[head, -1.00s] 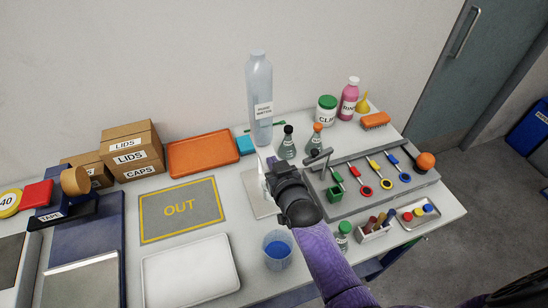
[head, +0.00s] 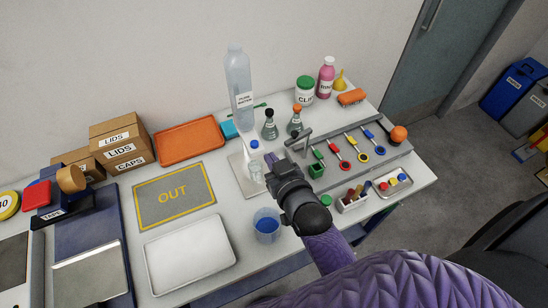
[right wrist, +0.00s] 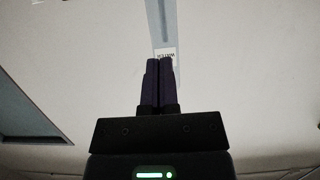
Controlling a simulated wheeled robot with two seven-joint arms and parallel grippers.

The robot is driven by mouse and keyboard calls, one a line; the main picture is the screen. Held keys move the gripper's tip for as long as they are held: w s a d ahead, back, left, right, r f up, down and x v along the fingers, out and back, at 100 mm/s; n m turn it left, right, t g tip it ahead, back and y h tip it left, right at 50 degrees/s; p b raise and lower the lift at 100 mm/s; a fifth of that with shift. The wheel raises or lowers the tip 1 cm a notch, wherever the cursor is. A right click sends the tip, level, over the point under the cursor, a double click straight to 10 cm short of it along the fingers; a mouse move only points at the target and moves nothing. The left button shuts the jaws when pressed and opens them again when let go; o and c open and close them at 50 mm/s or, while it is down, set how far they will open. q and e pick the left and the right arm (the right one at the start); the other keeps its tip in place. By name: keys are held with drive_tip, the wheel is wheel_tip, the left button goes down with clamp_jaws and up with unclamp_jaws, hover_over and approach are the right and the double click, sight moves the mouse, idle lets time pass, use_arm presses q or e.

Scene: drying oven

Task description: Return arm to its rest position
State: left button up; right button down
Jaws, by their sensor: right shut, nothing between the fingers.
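My right gripper (head: 274,160) is above the table's middle in the head view, beside a small clear bottle with a blue cap (head: 254,160) that stands on a pale square plate (head: 241,182). In the right wrist view its two dark fingers (right wrist: 159,62) are together with nothing between them. A labelled tall bottle shows just beyond the fingertips there. My right arm comes in from the bottom right in a purple sleeve. My left gripper is not seen.
A tall clear bottle (head: 239,85) stands at the back. A grey tool rack (head: 375,165) lies to the right. A beaker of blue liquid (head: 267,226) and a white tray (head: 188,255) are in front. The grey OUT mat (head: 150,210) is empty.

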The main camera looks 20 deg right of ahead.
drive_tip(key=shift+s+r, duration=0.15)
drive_tip(key=shift+s, duration=0.3)
